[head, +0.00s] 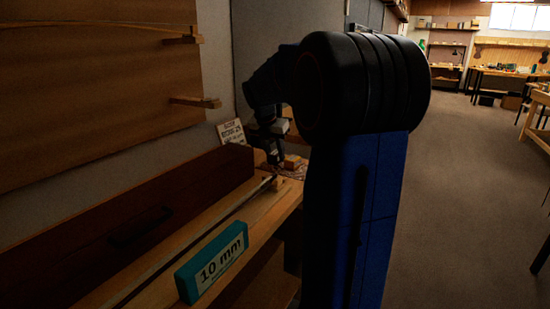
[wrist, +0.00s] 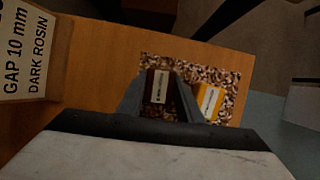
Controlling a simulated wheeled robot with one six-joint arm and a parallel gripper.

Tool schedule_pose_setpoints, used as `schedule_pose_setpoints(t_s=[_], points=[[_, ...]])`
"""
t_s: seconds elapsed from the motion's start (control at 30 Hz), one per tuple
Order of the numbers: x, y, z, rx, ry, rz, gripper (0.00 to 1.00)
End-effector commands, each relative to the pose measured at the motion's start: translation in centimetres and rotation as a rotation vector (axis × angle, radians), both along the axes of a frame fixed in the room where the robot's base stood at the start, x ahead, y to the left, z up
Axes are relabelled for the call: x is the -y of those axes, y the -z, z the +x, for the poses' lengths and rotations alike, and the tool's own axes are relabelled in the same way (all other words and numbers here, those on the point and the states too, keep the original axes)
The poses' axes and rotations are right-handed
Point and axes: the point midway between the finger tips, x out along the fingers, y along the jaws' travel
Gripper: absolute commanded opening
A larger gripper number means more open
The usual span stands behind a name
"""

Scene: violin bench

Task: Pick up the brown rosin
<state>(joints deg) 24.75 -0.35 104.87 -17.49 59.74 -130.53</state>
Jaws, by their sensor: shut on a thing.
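The brown rosin (wrist: 160,86) is a dark brown block with a white label, seen in the wrist view between the fingers of my gripper (wrist: 161,76). My gripper is shut on it, with one finger on each side. The rosin appears over a speckled mat (wrist: 228,76); whether it touches the mat I cannot tell. A yellow-amber block (wrist: 208,101) with a white label lies on the mat just right of my right finger. In the head view my gripper (head: 275,160) is small and dark at the bench's far end, and the brown rosin cannot be made out.
A sign (wrist: 27,50) reading "GAP 10 mm DARK ROSIN" stands left in the wrist view. In the head view, a teal "10 mm" block (head: 212,262) stands near the bench's front edge. A long dark brown case (head: 130,228) lies along the wall. Open floor (head: 450,200) lies right.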

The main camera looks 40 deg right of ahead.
Motion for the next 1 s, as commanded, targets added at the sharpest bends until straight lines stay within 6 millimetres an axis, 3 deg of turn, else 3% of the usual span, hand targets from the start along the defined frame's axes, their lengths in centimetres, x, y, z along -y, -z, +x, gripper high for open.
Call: schedule_pose_setpoints(t_s=[0.17,0.63,0.8,1.0], points=[[0.0,-0.8,0.0,0.002,0.001,0.0,0.06],[0.0,-8.5,0.0,0.002,0.0,-0.001,0.06],[0.0,-9.8,0.0,0.0,0.0,-0.001,0.06],[0.0,-10.1,0.0,0.0,0.0,0.0,0.06]])
